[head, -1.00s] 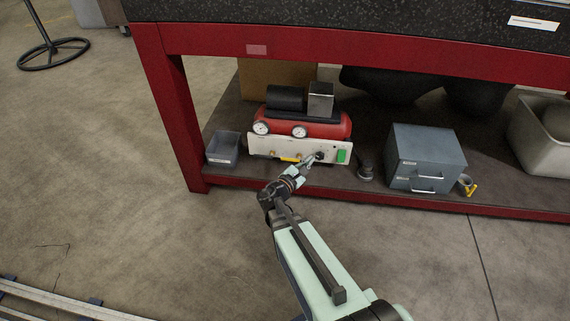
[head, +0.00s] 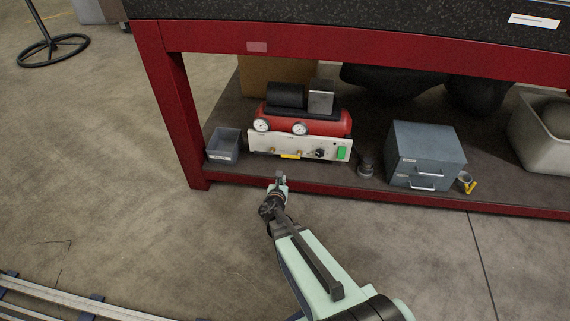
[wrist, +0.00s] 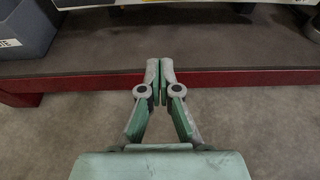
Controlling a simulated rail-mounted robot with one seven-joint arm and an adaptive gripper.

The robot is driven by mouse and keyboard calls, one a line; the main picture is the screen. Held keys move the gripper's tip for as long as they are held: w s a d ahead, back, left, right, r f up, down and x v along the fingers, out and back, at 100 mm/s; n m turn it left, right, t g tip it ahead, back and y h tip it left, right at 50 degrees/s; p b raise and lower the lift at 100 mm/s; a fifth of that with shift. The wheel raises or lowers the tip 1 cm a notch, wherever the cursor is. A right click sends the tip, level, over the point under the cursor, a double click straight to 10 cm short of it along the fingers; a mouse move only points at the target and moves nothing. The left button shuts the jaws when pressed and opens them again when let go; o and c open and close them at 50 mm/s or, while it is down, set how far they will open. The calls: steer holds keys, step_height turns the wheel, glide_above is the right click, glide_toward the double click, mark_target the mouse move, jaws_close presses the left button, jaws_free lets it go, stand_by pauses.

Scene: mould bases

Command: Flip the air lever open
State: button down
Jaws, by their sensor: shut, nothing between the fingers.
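The air compressor, with a red tank (head: 330,124) and a white front panel (head: 262,141), stands on the shelf under the red bench.
A grey open bin (head: 224,146) stands left of the compressor; it also shows in the wrist view (wrist: 30,28). The red shelf edge (wrist: 230,78) lies below the panel.

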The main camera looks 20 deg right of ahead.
steer(key=b+x, duration=0.1)
steer(key=x, duration=0.4)
steer(key=b+x, duration=0.1)
steer(key=x, duration=0.4)
steer(key=shift+s+a+f+b, duration=0.1)
steer(key=shift+f+b, duration=0.1)
steer(key=shift+b, duration=0.2)
step_height(320, 180, up, 2)
steer(key=shift+r, duration=1.15)
